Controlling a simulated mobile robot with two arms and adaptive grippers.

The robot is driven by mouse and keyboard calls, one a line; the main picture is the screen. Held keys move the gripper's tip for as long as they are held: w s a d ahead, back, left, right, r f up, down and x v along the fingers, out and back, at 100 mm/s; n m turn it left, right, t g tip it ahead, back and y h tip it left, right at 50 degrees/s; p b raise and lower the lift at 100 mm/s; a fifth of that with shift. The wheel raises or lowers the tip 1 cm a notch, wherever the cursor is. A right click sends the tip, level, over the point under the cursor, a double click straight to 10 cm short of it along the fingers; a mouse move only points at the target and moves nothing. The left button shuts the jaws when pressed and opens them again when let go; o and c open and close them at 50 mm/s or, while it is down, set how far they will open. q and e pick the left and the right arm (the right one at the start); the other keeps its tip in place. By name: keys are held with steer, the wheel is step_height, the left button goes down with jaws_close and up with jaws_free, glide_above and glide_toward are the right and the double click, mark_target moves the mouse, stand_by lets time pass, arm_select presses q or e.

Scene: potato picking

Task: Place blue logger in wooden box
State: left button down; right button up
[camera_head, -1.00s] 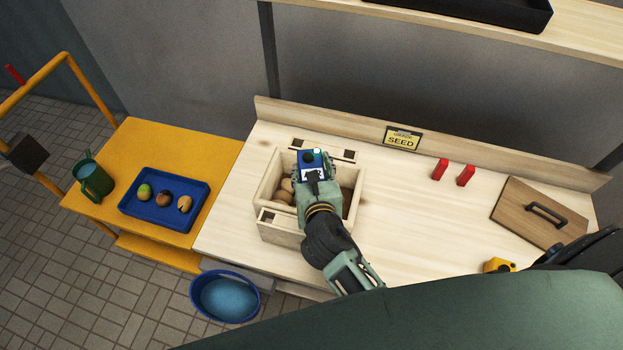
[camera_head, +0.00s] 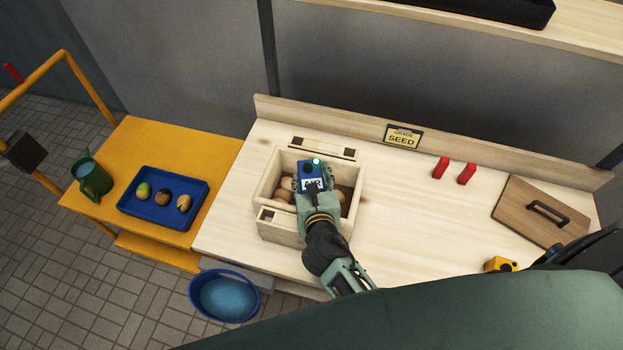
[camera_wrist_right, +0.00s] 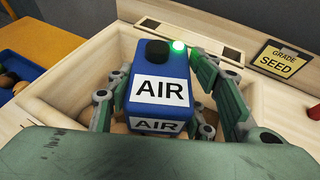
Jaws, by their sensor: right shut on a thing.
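The blue logger (camera_head: 309,170) has white AIR labels, a dark knob and a lit green lamp. My right gripper (camera_head: 313,182) is shut on it and holds it over the opening of the wooden box (camera_head: 265,183). In the right wrist view the logger (camera_wrist_right: 158,107) sits upright between the fingers of the right gripper (camera_wrist_right: 165,95), with the box walls around it. Several potatoes (camera_head: 284,194) lie in the box, partly hidden by my gripper. I cannot tell whether the logger touches them. My left gripper is not in view.
A wooden lid (camera_head: 540,212) with a black handle lies at the right of the table. Two red blocks and a SEED sign (camera_head: 403,136) stand behind. A blue tray (camera_head: 143,209) with potatoes is on the yellow cart at left. The middle right of the table is clear.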

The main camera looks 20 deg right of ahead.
steer(key=o, duration=1.2)
steer(key=shift+r, duration=0.1)
steer(key=shift+r+p, duration=0.35)
steer(key=shift+r, duration=0.1)
steer(key=b+v, duration=0.1)
steer(key=v, duration=1)
steer(key=shift+b, duration=0.35)
steer(key=shift+s+a+r, duration=0.15)
steer(key=shift+s+r, duration=0.15)
steer(key=shift+s, duration=0.15)
